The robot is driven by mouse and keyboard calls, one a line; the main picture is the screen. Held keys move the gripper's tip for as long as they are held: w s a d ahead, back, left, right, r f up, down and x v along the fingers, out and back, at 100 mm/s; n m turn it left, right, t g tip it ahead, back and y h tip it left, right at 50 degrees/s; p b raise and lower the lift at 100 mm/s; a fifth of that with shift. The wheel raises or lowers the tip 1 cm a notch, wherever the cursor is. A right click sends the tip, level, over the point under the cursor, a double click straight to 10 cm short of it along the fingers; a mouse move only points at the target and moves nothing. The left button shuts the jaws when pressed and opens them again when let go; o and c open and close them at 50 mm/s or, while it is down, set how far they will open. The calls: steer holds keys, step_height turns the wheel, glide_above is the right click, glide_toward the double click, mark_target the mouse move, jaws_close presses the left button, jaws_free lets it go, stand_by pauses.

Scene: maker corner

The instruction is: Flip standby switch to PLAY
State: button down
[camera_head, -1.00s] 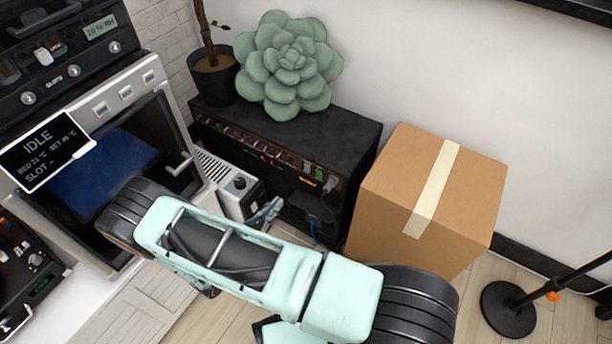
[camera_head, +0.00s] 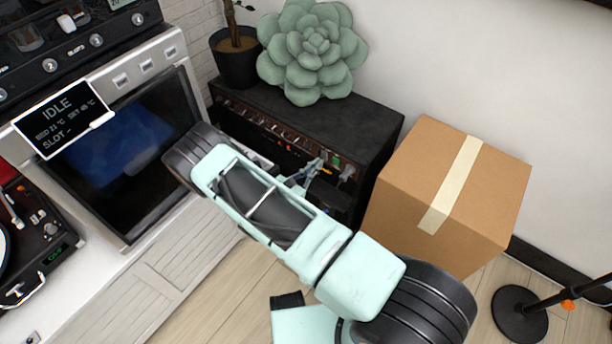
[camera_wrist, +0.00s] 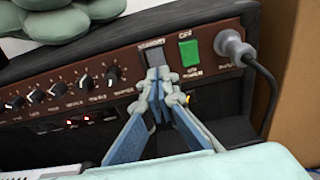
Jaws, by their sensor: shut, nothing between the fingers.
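The guitar amp (camera_head: 370,135) stands on the floor against the wall, its brown control panel (camera_wrist: 120,75) facing me. In the wrist view the dark standby switch (camera_wrist: 153,54) sits below a small label, left of a lit green switch (camera_wrist: 188,51). My gripper (camera_wrist: 160,76) is shut and empty, its fingertips just below the standby switch and overlapping its lower edge. I cannot tell whether they touch it or which way it is tipped. In the head view my gripper (camera_head: 312,170) is at the panel's right part, and the standby switch cannot be made out.
A cardboard box (camera_head: 445,195) stands close right of the amp. A succulent cushion (camera_head: 312,50) and potted plant (camera_head: 235,60) rest on top. A printer-like cabinet (camera_head: 130,155) is left.

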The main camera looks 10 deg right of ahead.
steer(key=shift+w+d, duration=0.4)
steer(key=shift+f, duration=0.2)
steer(key=shift+w+d+t+h+b, duration=0.25)
steer(key=shift+t+h+b, duration=0.05)
steer(key=shift+b, duration=0.85)
steer(key=shift+s+a+f, duration=0.1)
steer(key=shift+s+a, duration=0.05)
steer(key=shift+a, duration=0.05)
steer(key=f+v, duration=0.2)
steer(key=v, duration=1.1)
steer(key=shift+s+a+f, duration=0.15)
steer(key=shift+s+f, duration=0.05)
